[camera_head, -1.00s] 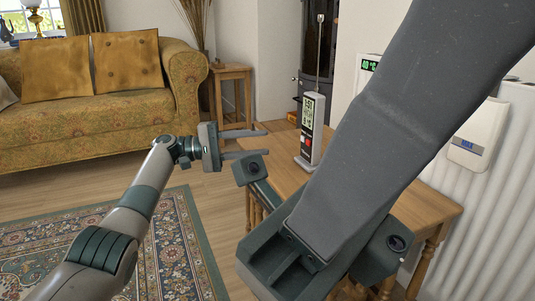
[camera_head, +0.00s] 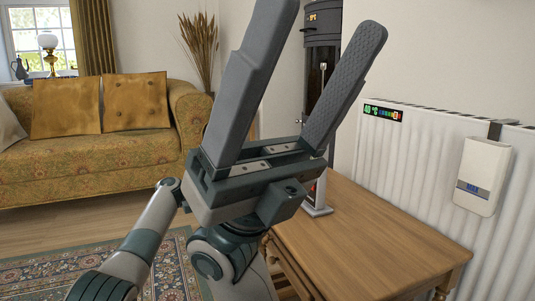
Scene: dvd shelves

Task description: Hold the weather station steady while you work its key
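The weather station (camera_head: 319,208) stands on the wooden table (camera_head: 375,235). Only its grey base, a sliver of its lower body and its thin aerial show; its display and keys are hidden behind my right gripper. My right gripper (camera_head: 322,20) is close to the camera, its two long grey fingers pointing up and spread apart with nothing between them. It covers the station in this view; whether it touches it cannot be told. My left forearm comes in from the lower left, and its gripper is hidden behind the right one.
A white radiator (camera_head: 430,170) runs along the wall behind the table, with a thermometer strip (camera_head: 383,113) and a white box (camera_head: 482,176) on it. A yellow sofa (camera_head: 90,165) and a patterned rug (camera_head: 45,280) are at left. The table's right part is clear.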

